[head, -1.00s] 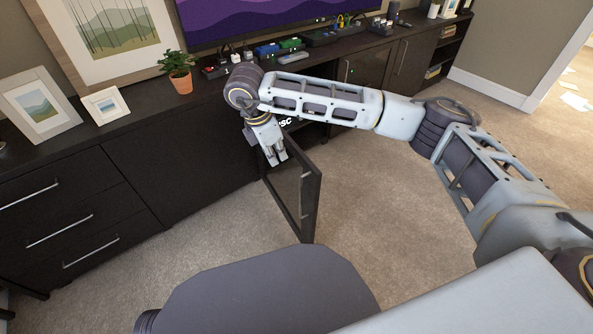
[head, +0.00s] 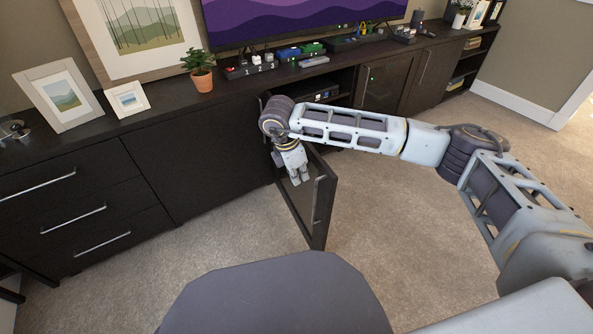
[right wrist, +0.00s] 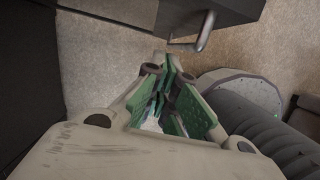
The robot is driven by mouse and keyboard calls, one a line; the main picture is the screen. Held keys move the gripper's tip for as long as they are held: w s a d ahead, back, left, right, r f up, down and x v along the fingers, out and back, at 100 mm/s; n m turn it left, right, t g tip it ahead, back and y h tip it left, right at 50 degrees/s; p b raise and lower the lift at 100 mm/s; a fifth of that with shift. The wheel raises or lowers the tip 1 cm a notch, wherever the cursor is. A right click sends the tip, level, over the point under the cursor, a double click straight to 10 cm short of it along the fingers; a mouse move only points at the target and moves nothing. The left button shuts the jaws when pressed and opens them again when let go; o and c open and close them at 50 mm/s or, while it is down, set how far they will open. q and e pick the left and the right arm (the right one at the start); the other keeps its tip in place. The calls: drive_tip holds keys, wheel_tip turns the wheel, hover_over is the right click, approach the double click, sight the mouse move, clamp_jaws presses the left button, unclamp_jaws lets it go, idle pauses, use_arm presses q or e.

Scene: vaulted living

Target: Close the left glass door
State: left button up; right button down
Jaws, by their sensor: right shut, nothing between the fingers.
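The left glass door (head: 324,213) stands swung out from the dark cabinet, a dark frame around a glass pane, with a bar handle. In the right wrist view, a dark panel edge with a metal handle (right wrist: 204,32) shows at the top. My right gripper (head: 301,181) points down beside the door's upper part, overlapping the pane in the head view; I cannot tell if it touches. Its fingers are shut and empty, with green pads in the right wrist view (right wrist: 165,100). The left gripper is not in view.
The cabinet top holds a potted plant (head: 199,73), picture frames (head: 60,94) and small devices (head: 250,67). An open bay (head: 322,90) lies right of the door's hinge side; another glass door (head: 384,80) is shut. Carpet (head: 390,220) around the door is clear.

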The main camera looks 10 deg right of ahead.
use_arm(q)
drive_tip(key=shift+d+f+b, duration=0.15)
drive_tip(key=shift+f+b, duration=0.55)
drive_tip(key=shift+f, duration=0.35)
use_arm(e)
drive_tip(key=shift+w+d+f, duration=0.15)
drive_tip(key=shift+d, duration=0.55)
drive_tip(key=shift+w+d+f, duration=0.1)
drive_tip(key=shift+d+f, duration=0.1)
drive_tip(key=shift+d, duration=0.45)
drive_tip(key=shift+w+d+f, duration=0.15)
drive_tip(key=shift+d, duration=0.55)
drive_tip(key=shift+d, duration=0.2)
